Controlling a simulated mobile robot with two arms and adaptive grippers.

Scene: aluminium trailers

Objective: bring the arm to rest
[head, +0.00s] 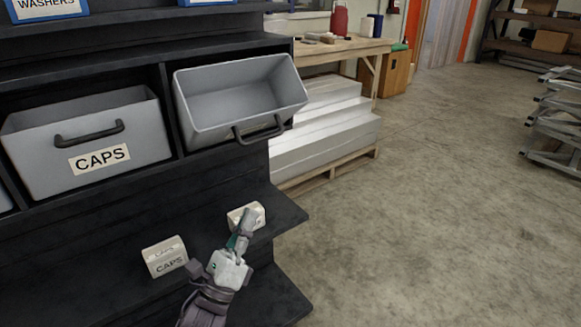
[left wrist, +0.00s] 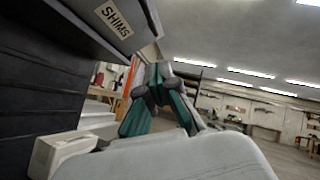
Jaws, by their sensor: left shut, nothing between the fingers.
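My left gripper (head: 247,216) is shut and empty in the head view, low over the front of the dark shelf rack. Its fingers overlap a small white box (head: 234,219) on the lower ledge; whether they touch it is unclear. In the left wrist view my left gripper's green and grey fingers (left wrist: 156,72) come together at the tips with nothing between them. A white box also shows there at the lower left (left wrist: 62,152). My right gripper is in neither view.
A white box marked CAPS (head: 165,256) sits left of my gripper. Above are a grey CAPS bin (head: 88,140) and a tilted, empty-looking grey bin (head: 240,92). The left wrist view shows a SHIMS bin (left wrist: 126,36). Open concrete floor (head: 440,220) lies to the right.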

